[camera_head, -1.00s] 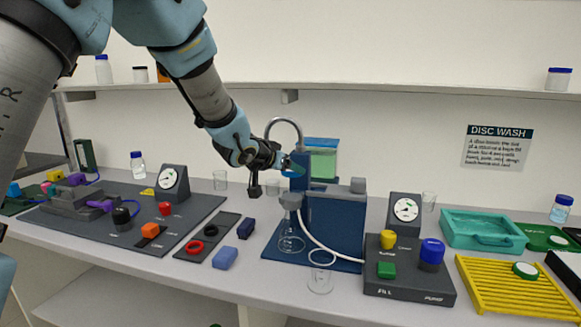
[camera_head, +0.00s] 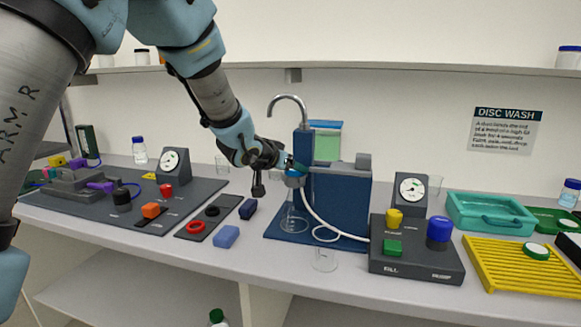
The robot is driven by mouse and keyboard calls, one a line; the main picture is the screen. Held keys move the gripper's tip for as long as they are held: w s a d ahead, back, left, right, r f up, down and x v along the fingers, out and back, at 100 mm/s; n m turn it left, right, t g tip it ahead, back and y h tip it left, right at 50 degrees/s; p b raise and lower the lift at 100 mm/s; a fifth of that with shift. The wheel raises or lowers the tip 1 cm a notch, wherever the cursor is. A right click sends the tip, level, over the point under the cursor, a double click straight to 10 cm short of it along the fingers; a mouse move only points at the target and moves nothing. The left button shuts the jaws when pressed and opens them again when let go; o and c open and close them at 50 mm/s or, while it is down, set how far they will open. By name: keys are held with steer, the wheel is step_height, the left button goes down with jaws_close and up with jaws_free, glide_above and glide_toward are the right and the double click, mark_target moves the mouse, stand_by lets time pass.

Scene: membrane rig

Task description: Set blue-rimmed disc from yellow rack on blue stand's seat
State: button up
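The blue stand (camera_head: 340,200) is at mid-bench, with a tap behind it and a clear flask (camera_head: 293,218) on its base under the seat. A small disc with a blue rim (camera_head: 294,180) shows at the seat, at the stand's left side. My gripper (camera_head: 290,165) is right above and beside this disc, coming from the left. The fingertips are small and partly hidden, so I cannot tell whether they still grip the disc or whether it rests fully on the seat. The yellow rack (camera_head: 500,278) at the right holds a green-rimmed white disc (camera_head: 537,251).
A dark control box (camera_head: 415,262) with coloured knobs and a gauge (camera_head: 410,190) stand right of the blue stand. A clear glass (camera_head: 324,260) is in front. A blue block (camera_head: 227,236) and a dark block (camera_head: 248,208) lie to the left. A teal tray (camera_head: 490,213) is behind the rack.

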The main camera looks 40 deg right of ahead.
steer(key=shift+f, duration=0.2)
stand_by(0.5)
steer(key=o, duration=1.3)
steer(key=shift+a, duration=0.1)
steer(key=b+v, duration=0.2)
steer(key=v, duration=0.8)
steer(key=shift+a+r, duration=0.2)
steer(key=shift+a, duration=0.05)
steer(key=shift+s, duration=0.1)
